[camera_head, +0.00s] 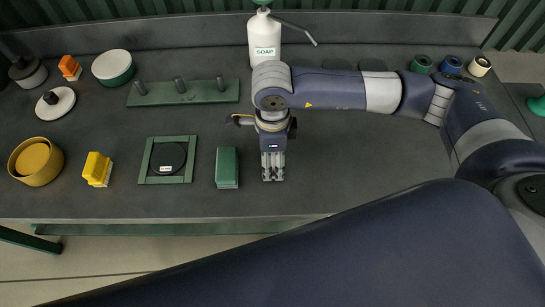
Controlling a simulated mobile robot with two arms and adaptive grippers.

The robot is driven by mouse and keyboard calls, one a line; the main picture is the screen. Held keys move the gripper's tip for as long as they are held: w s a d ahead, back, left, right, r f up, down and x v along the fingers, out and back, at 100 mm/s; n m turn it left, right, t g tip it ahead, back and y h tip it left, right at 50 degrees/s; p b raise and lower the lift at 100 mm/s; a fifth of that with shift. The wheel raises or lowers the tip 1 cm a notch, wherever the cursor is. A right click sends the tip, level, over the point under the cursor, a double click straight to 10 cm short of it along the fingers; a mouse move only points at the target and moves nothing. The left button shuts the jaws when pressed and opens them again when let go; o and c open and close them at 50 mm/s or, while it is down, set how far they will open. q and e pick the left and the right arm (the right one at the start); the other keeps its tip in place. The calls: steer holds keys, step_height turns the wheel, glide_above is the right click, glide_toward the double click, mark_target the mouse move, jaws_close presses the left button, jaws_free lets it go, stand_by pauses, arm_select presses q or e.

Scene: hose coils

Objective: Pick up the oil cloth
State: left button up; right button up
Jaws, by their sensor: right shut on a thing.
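My right gripper (272,178) points down over the middle of the dark bench, with its fingers close together. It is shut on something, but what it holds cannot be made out. I cannot tell for certain which thing is the oil cloth. A green block-like thing (227,168) lies just left of my right gripper, apart from it. A yellow block-like piece with a white lower part (98,168) lies further left, and a similar orange piece (69,67) is at the back left. My left gripper is not in view.
A white soap bottle (264,40) stands behind my right gripper. A green peg rack (183,93), a green square frame (147,160) and a yellow round container (55,160) are to the left. Several tape-like rolls (451,65) sit at the back right.

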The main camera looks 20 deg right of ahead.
step_height(320, 180, up, 2)
steer(key=shift+r+b, duration=0.2)
steer(key=shift+b, duration=0.15)
steer(key=s+a+b, duration=0.1)
steer(key=s+a, duration=0.2)
steer(key=s, duration=0.4)
steer(key=s+a+r+b, duration=0.1)
steer(key=s+a+b, duration=0.1)
steer(key=s+a, duration=0.2)
steer(key=s, duration=0.3)
steer(key=shift+a+r, duration=0.2)
steer(key=shift+s, duration=0.1)
steer(key=shift+o, duration=1.2)
steer(key=shift+c, duration=0.6)
